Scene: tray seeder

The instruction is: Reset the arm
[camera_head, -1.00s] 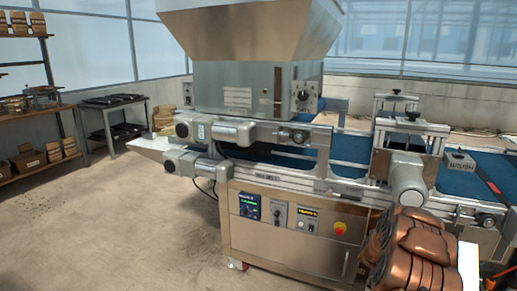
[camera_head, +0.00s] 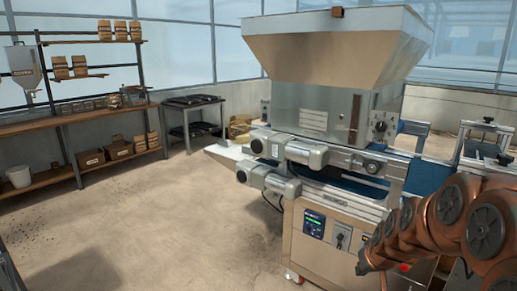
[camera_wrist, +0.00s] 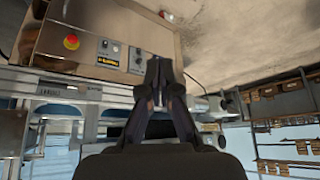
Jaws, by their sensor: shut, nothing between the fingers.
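My copper-coloured arm (camera_head: 440,225) shows at the lower right of the head view, in front of the tray seeder's right part. My gripper (camera_wrist: 159,68) shows in the wrist view with its dark fingers together and nothing between them. I cannot make out the gripper in the head view. The tray seeder (camera_head: 325,120) has a big metal hopper on top and a beige cabinet (camera_head: 330,240) below. In the wrist view, which is upside down, the cabinet (camera_wrist: 95,25) with a red button (camera_wrist: 71,42) lies beyond the fingers.
Shelves (camera_head: 85,120) with boxes and paper bags stand along the left wall, with a white bucket (camera_head: 18,176) low down. A small table (camera_head: 195,105) with dark trays stands at the back. The floor (camera_head: 170,230) left of the seeder is clear.

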